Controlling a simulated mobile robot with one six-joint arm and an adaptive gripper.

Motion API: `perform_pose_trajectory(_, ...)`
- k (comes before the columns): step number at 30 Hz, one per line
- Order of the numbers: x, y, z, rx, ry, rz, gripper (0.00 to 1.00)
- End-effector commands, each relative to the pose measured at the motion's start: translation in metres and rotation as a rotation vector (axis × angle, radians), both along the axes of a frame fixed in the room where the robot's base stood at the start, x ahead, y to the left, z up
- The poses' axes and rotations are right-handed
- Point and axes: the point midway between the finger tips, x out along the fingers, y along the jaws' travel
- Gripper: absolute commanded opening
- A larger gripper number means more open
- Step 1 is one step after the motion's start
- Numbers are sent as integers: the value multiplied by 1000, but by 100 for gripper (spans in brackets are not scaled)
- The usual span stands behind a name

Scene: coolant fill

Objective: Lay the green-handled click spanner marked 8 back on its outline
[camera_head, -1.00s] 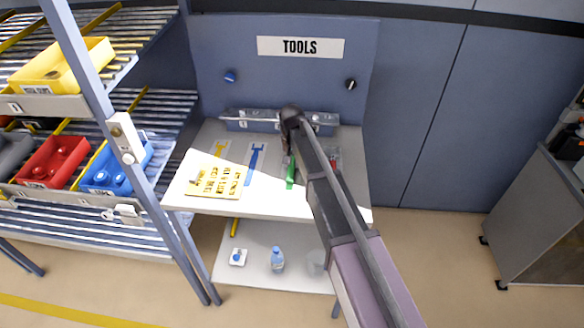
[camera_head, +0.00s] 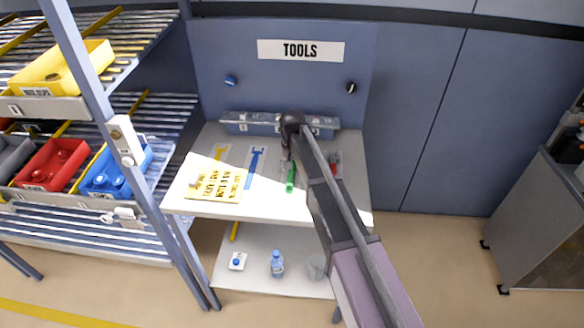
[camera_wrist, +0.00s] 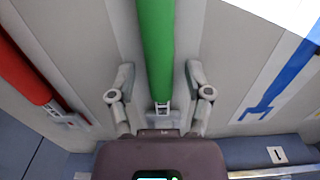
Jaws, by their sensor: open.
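The green-handled spanner (camera_head: 291,178) lies on the tool table. In the wrist view its green handle (camera_wrist: 157,45) runs down the middle over a pale strip, with a short metal part at the near end. My gripper (camera_wrist: 160,72) is open, with one finger on each side of the spanner and a clear gap to both. No mark 8 can be read. Any outline under the spanner is hidden, so I cannot tell how well they match. In the head view my arm covers part of this spot.
A blue spanner shape (camera_head: 255,165) on a white strip and a red-handled tool (camera_wrist: 25,70) flank the spanner. A yellow note card (camera_head: 216,184) lies at the table's front left. A numbered metal rack (camera_head: 240,124) runs along the back. Shelves with bins stand left.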

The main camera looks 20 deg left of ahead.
Motion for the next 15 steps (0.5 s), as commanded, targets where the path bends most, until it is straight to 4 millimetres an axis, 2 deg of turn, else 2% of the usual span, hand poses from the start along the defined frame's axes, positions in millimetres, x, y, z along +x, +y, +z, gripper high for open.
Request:
perform_pose_trajectory(8,0,0,3,0,0,0,65)
perform_pose_trajectory(15,0,0,15,0,0,0,65)
